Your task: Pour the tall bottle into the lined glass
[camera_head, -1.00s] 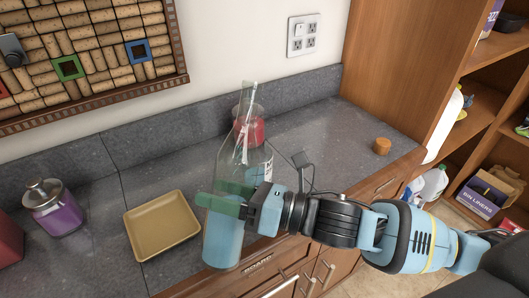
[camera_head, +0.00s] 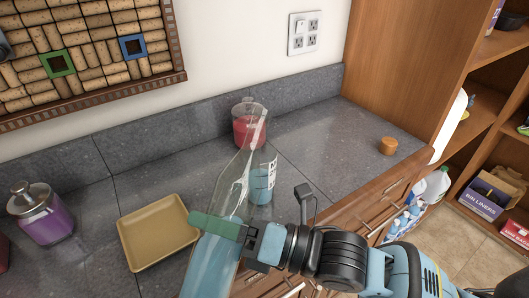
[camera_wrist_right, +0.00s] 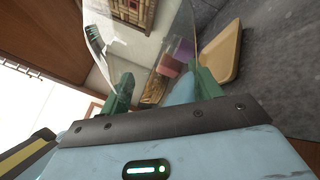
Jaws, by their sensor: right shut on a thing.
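The tall clear bottle (camera_head: 208,262) holds pale blue liquid and leans, its neck toward the upper right in the head view. My right gripper (camera_head: 212,228) is shut on its body; its green fingers also sit either side of the bottle in the right wrist view (camera_wrist_right: 166,84). The glass (camera_head: 265,177), with white lettering and blue liquid in its lower part, stands on the counter behind the bottle. The bottle's neck overlaps its left side in the picture; whether they touch I cannot tell. The bottle's base is cut off by the frame. My left gripper is not in view.
A red lidded jar (camera_head: 248,130) stands behind the glass near the wall. A tan square dish (camera_head: 157,233) and a purple jar (camera_head: 43,218) are to the left. A cork-coloured stopper (camera_head: 388,146) sits at the right. The counter (camera_head: 325,135) between glass and stopper is clear.

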